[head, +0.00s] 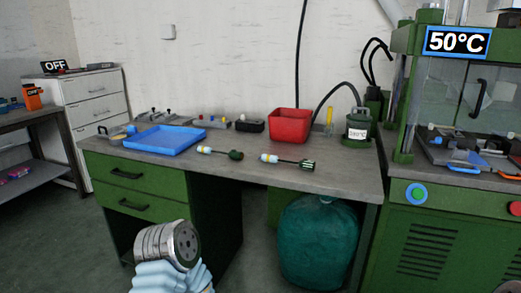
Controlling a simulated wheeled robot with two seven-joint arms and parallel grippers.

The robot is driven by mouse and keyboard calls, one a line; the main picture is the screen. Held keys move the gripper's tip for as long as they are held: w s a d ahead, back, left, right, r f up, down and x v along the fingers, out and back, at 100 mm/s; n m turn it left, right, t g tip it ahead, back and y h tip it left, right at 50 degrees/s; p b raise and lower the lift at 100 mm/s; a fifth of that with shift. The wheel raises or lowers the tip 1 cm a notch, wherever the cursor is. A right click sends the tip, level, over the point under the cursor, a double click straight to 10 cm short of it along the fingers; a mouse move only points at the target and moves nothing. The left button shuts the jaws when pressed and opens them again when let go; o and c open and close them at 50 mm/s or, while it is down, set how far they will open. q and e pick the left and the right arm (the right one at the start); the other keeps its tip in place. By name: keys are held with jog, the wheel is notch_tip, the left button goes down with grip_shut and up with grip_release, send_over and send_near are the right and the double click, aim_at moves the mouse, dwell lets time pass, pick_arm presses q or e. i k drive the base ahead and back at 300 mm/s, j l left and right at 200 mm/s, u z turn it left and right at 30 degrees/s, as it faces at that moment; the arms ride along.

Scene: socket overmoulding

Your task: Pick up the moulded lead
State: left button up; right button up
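I cannot pick out the moulded lead for certain. Two slim items with pale ends banded in yellow and blue, thin dark shafts and dark green tips lie apart on the bench: a left one (220,152) and a right one (287,161). The press (465,150) at the right holds small parts behind its clear guard, too small to tell apart. A round metal joint of my own arm shows at the bottom, in front of the bench. No gripper fingers are visible, and nothing held is in view.
The grey-topped green bench (330,182) carries a blue tray (165,140), a red bin (289,126) and a small green pot (357,127) marked 180°C. Small tools line its back. A green sack-like bin (318,240) stands below. The press sign (457,42) reads 50°C.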

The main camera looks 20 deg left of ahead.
aim_at(233, 154)
jog(key=j+z, duration=0.35)
jog(key=j, duration=0.15)
jog(key=j+z, duration=0.35)
jog(key=j, duration=0.15)
jog(key=k+j+z, duration=0.1)
jog(key=j+z, duration=0.2)
jog(key=j, duration=0.2)
